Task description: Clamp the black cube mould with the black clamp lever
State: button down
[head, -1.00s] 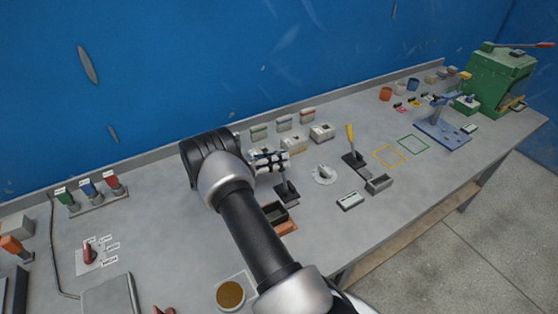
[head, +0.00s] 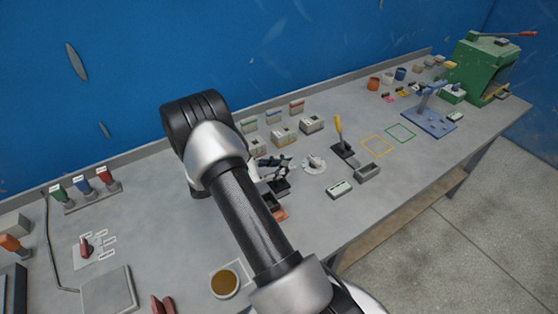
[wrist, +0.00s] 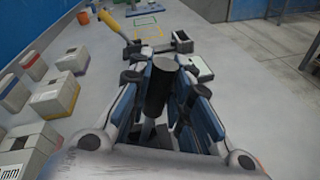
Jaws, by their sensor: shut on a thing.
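The black clamp lever stands on a dark base (head: 281,187) in the middle of the bench. My gripper (head: 276,167) is at the lever's upper end. In the wrist view its two blue-lined fingers (wrist: 163,98) are closed around the round black lever handle (wrist: 159,84). The black cube mould (head: 268,201) lies just in front of the lever base, beside an orange-brown block (head: 280,212). My arm covers most of the mould, so I cannot tell how the clamp sits against it.
A yellow-handled lever (head: 339,128) and a grey open box (head: 368,172) stand to the right. Several small boxes (head: 284,134) line the back. A cup (head: 224,283) stands at the front. Yellow and green outlined squares are bare.

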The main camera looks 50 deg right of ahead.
jog(key=shift+s+a+f+m+t+b, duration=0.15)
jog(key=shift+s+f+m+b, duration=0.1)
jog(key=shift+s+m, duration=0.2)
jog(key=shift+s+a+f+m+t+b, duration=0.1)
jog(key=shift+s+a+f+m+t, duration=0.1)
jog(key=shift+s+m, duration=0.25)
jog(key=c, duration=1.4)
grip_release()
jog(key=shift+c, duration=0.2)
jog(key=shift+w, duration=0.1)
jog(key=v, duration=1.2)
